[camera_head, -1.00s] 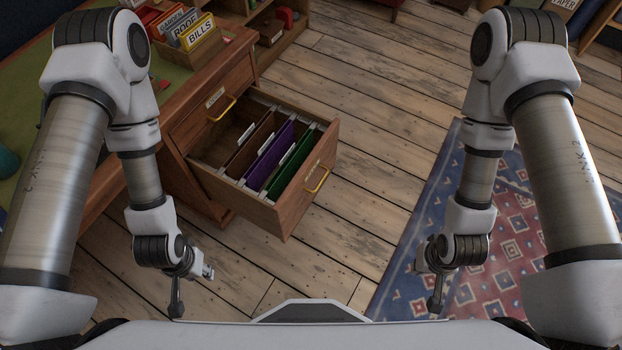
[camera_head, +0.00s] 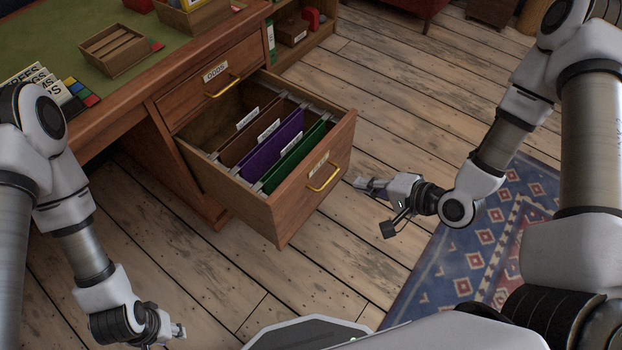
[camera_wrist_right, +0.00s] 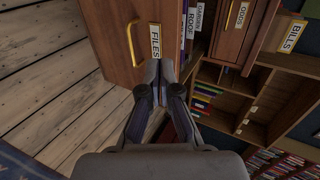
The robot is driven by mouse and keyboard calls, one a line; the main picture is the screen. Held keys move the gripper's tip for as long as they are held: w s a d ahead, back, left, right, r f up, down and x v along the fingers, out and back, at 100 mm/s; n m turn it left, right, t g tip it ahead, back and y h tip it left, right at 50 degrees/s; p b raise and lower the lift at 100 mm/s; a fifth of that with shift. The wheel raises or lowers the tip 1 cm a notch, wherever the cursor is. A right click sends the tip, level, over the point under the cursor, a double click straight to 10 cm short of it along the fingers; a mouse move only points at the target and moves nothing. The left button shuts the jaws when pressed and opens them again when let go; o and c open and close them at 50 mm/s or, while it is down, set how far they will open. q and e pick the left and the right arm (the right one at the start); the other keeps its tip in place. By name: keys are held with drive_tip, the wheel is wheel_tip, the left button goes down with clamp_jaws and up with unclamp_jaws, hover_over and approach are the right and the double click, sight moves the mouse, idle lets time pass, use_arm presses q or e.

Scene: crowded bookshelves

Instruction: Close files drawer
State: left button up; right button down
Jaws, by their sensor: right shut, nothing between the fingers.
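The files drawer (camera_head: 262,215) is pulled out from the wooden desk, with brown, purple and green hanging folders inside. Its front has a label and a brass handle (camera_head: 323,178). In the right wrist view the drawer front (camera_wrist_right: 114,45) carries a "FILES" label (camera_wrist_right: 155,42). My right gripper (camera_head: 362,184) is shut and empty, just right of the drawer front in the head view. Whether it touches the front cannot be told. My left gripper (camera_head: 180,331) is low at the lower left, away from the drawer; its finger state is unclear.
A shut drawer labelled "ODDS" (camera_head: 214,85) sits above the files drawer. The desk top (camera_head: 120,95) holds a wooden tray (camera_head: 116,50) and upright cards. A patterned rug (camera_head: 470,262) lies at right. Wooden floor (camera_head: 400,130) is clear in front of the drawer.

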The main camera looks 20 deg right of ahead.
drive_tip(key=b, duration=0.3)
approach(308, 168)
wheel_tip(308, 168, down, 3)
drive_tip(key=w+a, duration=0.1)
drive_tip(key=w, duration=0.1)
drive_tip(key=w+a, duration=0.2)
drive_tip(key=shift+f, duration=0.2)
drive_tip(key=shift+w+a, duration=0.3)
